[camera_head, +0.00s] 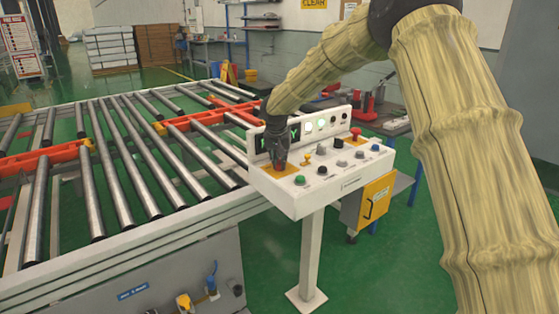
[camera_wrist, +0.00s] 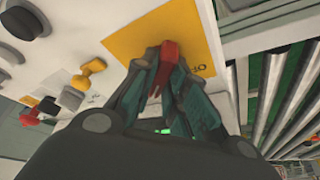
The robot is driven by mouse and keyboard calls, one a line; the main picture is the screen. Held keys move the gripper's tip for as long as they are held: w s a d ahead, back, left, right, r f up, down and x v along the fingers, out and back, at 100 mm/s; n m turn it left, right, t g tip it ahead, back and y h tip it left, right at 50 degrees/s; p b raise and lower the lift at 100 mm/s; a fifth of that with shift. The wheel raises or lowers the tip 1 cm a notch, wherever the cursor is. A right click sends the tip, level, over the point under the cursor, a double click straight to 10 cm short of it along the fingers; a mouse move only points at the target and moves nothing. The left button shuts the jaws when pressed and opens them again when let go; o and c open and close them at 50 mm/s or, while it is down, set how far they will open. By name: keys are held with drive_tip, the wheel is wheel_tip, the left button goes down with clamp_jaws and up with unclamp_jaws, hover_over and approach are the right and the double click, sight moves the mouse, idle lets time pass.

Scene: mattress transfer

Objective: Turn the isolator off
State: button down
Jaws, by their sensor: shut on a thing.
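The isolator is a red handle (camera_wrist: 169,62) on a yellow plate (camera_wrist: 198,28) in the wrist view. My gripper (camera_wrist: 163,72) is shut on the red handle, one finger on each side of it. Part of the word "OFF" shows on the plate beside the fingers. In the head view my gripper (camera_head: 281,163) points down at the left end of the white control panel (camera_head: 318,198), over the yellow plate (camera_head: 287,171). There the gripper hides most of the handle, so its exact angle is hard to tell.
Right of the isolator are a yellow knob (camera_head: 306,158), a green button (camera_head: 299,180), several other buttons and a red mushroom button (camera_head: 356,133). The roller conveyor (camera_head: 120,170) lies to the left. A yellow box (camera_head: 375,197) hangs below the panel.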

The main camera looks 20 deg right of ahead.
drive_tip(key=shift+r+n+p, duration=0.1)
drive_tip(key=shift+n+p, duration=0.2)
drive_tip(key=shift+p, duration=0.1)
drive_tip(key=n+p, duration=0.1)
drive_tip(key=p, duration=0.1)
drive_tip(key=n+y+p, duration=0.1)
drive_tip(key=n+p, duration=0.1)
drive_tip(key=shift+d+r+n+y, duration=0.15)
drive_tip(key=shift+n+y, duration=0.15)
drive_tip(key=n+y+p, duration=0.2)
drive_tip(key=n+p, duration=0.2)
drive_tip(key=n, duration=0.2)
drive_tip(key=shift+d+p, duration=0.15)
drive_tip(key=shift+p, duration=0.25)
drive_tip(key=n, duration=0.1)
drive_tip(key=n+y, duration=0.1)
drive_tip(key=n+g+p, duration=0.1)
drive_tip(key=shift+w+f+n+y, duration=0.1)
drive_tip(key=shift+f+n+y, duration=0.15)
drive_tip(key=shift+n+y, duration=0.05)
drive_tip(key=shift+d+n+g+y, duration=0.1)
drive_tip(key=shift+n+g+y, duration=0.4)
drive_tip(key=shift+n, duration=1.5)
drive_tip(key=c, duration=1.4)
unclamp_jaws()
drive_tip(key=shift+c, duration=0.2)
